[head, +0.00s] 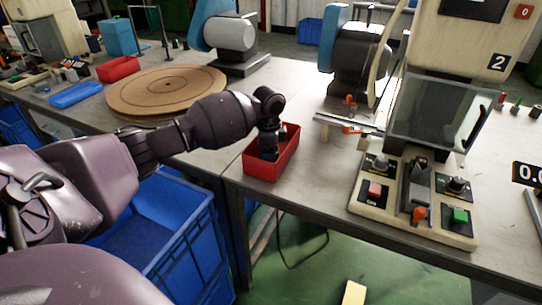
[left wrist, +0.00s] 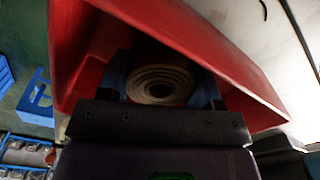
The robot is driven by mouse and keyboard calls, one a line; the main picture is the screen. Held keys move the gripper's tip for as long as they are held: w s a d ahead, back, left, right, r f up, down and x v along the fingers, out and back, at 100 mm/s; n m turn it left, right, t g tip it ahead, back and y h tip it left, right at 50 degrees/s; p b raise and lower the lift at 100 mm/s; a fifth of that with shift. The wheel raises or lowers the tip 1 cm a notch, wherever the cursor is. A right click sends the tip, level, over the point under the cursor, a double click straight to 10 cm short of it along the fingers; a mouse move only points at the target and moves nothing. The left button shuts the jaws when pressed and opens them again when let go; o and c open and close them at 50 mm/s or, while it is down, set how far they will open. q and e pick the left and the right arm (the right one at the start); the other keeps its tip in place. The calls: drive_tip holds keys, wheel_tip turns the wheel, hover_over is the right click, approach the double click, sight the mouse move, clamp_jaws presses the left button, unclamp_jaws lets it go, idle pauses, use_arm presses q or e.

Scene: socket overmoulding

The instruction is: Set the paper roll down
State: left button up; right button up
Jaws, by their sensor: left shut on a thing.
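The paper roll (left wrist: 158,84) shows end-on in the left wrist view, a pale coil with a dark hole in its core. It sits between the two blue-grey fingers of my left gripper (head: 268,152), which is shut on it. The gripper points down into the red bin (head: 262,170) at the front edge of the table. The bin walls (left wrist: 88,38) surround the roll and fingers in the left wrist view. In the head view the roll is hidden by the gripper and bin. I cannot tell whether it touches the bin floor. My right gripper is not in view.
A control box with buttons (head: 420,200) and a clear-shielded machine stand to the right. A round brown board (head: 165,90) lies behind my left arm. A large blue crate (head: 165,225) stands below the table edge.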

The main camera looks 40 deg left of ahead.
use_arm(q)
drive_tip(key=shift+f, duration=0.65)
drive_tip(key=shift+r, duration=0.2)
drive_tip(key=shift+f, duration=0.2)
drive_tip(key=o, duration=0.9)
drive_tip(key=shift+r, duration=0.15)
wheel_tip(320, 180, up, 12)
drive_tip(key=p, duration=0.3)
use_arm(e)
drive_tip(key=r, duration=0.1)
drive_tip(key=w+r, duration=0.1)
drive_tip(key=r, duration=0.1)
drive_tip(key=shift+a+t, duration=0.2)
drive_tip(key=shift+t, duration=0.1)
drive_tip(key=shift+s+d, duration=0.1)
